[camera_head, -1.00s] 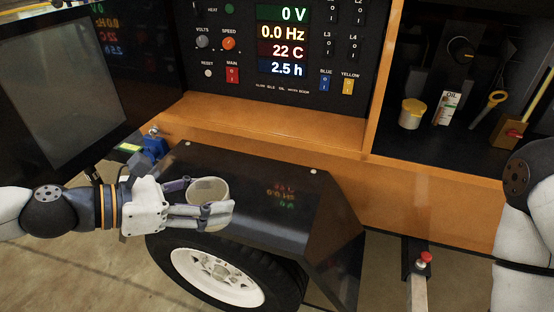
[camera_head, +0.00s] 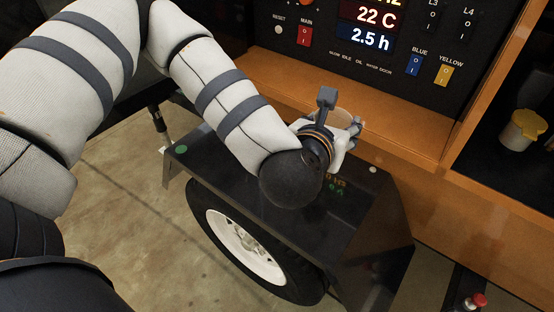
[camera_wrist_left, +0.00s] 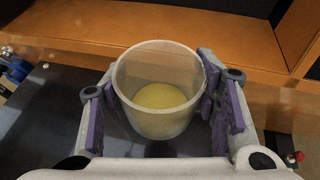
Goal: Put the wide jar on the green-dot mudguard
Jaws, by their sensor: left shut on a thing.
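The wide jar (camera_wrist_left: 157,97) is an open, pale, translucent cup with a yellowish bottom. It is upright between the purple-padded fingers of my left gripper (camera_head: 343,133), which is shut on it. In the head view the jar (camera_head: 333,117) is mostly hidden behind my wrist. It is over the back right part of the black mudguard (camera_head: 235,172), near the orange ledge; I cannot tell whether it touches the surface. The mudguard carries a green dot (camera_head: 181,149) at its far left corner. My right gripper is not in view.
The orange machine body (camera_head: 400,158) and its control panel (camera_head: 385,62) stand close behind the jar. A wheel (camera_head: 245,245) is under the mudguard. A yellow-lidded jar (camera_head: 523,130) stands in the dark compartment at right. The mudguard's left part is bare.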

